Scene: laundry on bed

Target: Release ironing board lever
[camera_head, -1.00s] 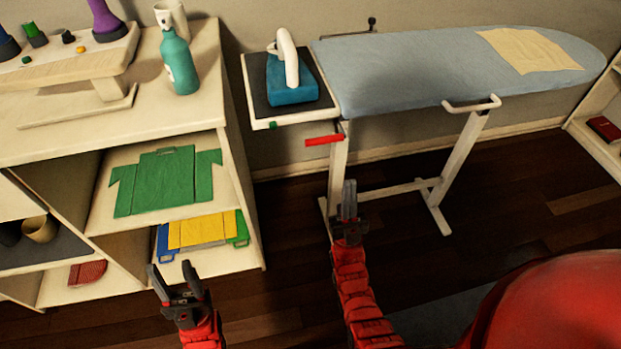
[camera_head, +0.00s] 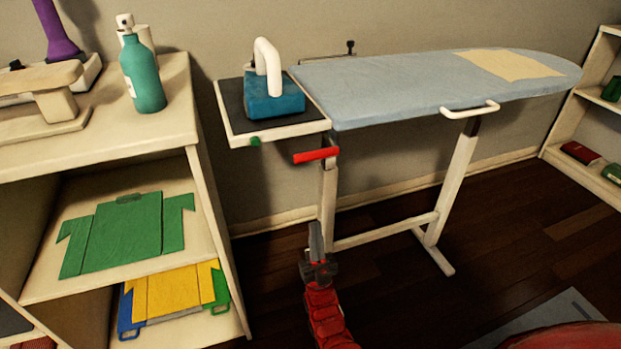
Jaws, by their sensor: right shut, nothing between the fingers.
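The ironing board (camera_head: 420,88) has a pale blue cover and stands on white legs across the back. Its red lever (camera_head: 316,155) sticks out to the left below the board's left end, near the top of the left leg. My right gripper (camera_head: 315,236) is shut and empty, pointing up in front of the left leg. It shows below the red lever, apart from it. My left gripper is out of view.
A teal iron (camera_head: 272,104) with a white handle stands on the dark rest (camera_head: 228,106) at the board's left. A shelf unit (camera_head: 215,240) with folded clothes stands left. Another shelf (camera_head: 575,165) is at the right. Dark floor lies open between.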

